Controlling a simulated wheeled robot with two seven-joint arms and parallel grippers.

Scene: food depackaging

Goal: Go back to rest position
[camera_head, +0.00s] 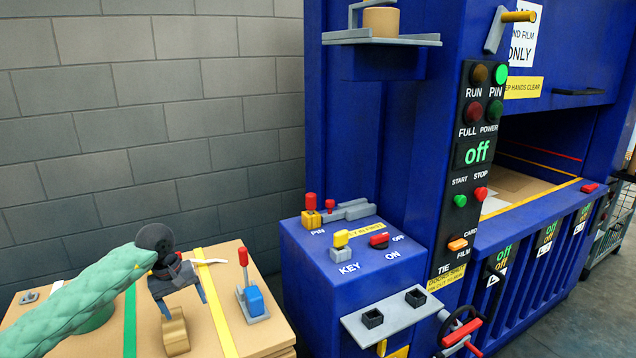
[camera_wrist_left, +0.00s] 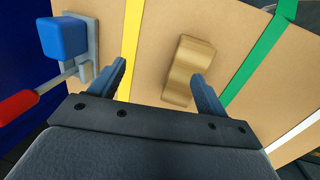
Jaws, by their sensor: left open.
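My left gripper (camera_head: 182,288) hangs from the green-sleeved arm above the cardboard-coloured surface at lower left. In the left wrist view the two blue fingers of my left gripper (camera_wrist_left: 160,82) are apart, with nothing held between them. A tan curved block (camera_head: 177,334) lies on the surface just below the gripper in the head view. The tan block (camera_wrist_left: 178,72) also shows in the wrist view, ahead of the fingers and nearer the right one; I cannot tell the exact height gap. My right gripper is not in view.
A blue block with a red-tipped lever (camera_head: 256,302) is fixed right of the gripper. Green and yellow straps (camera_head: 220,318) cross the cardboard surface (camera_head: 262,342). A large blue machine (camera_head: 345,280) with knobs and a shelf stands to the right. A grey block wall (camera_head: 150,110) is behind.

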